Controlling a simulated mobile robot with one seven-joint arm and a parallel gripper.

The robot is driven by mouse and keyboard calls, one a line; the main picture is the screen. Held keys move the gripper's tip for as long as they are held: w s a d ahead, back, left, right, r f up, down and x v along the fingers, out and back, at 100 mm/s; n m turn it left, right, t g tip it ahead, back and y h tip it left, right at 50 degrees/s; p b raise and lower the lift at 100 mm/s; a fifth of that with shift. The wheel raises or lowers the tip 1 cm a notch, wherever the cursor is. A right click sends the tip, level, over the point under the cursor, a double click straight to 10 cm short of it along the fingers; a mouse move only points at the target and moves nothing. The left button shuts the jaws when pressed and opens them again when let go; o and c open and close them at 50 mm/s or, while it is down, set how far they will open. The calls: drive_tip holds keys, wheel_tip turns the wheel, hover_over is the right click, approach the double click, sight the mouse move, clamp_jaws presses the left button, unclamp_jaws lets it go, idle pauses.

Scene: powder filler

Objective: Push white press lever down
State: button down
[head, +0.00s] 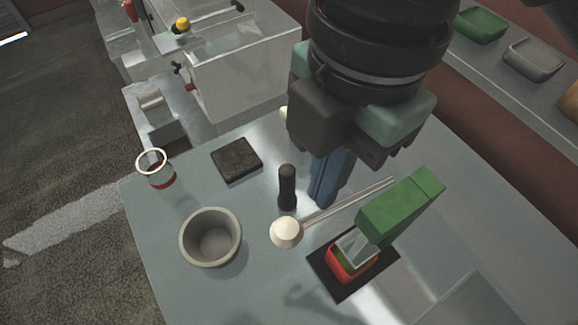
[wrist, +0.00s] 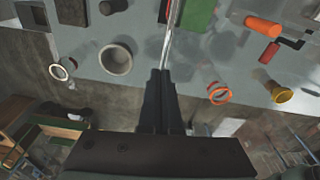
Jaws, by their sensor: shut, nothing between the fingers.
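The press is a green arm (head: 400,205) over a red container (head: 352,262) on a dark base plate. Its white lever (head: 286,233) is a thin pale rod with a round white knob, stretching left from beside the green arm. How high the knob is above the table cannot be told. My gripper (head: 322,198) is shut and empty, its blue fingers pointing down just behind the rod in the head view. In the wrist view the fingertips (wrist: 160,76) lie close to the rod (wrist: 172,30), and the knob is not visible. Contact cannot be told.
A grey bowl (head: 211,238), a black cylinder (head: 287,188), a dark square block (head: 237,158) and a clear jar with red (head: 157,172) stand on the grey table. A clear box (head: 240,75) is behind.

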wheel_tip(320, 180, up, 8)
drive_tip(key=shift+w+d+p, duration=0.25)
drive_tip(key=shift+d+p, duration=0.05)
drive_tip(key=shift+p, duration=0.15)
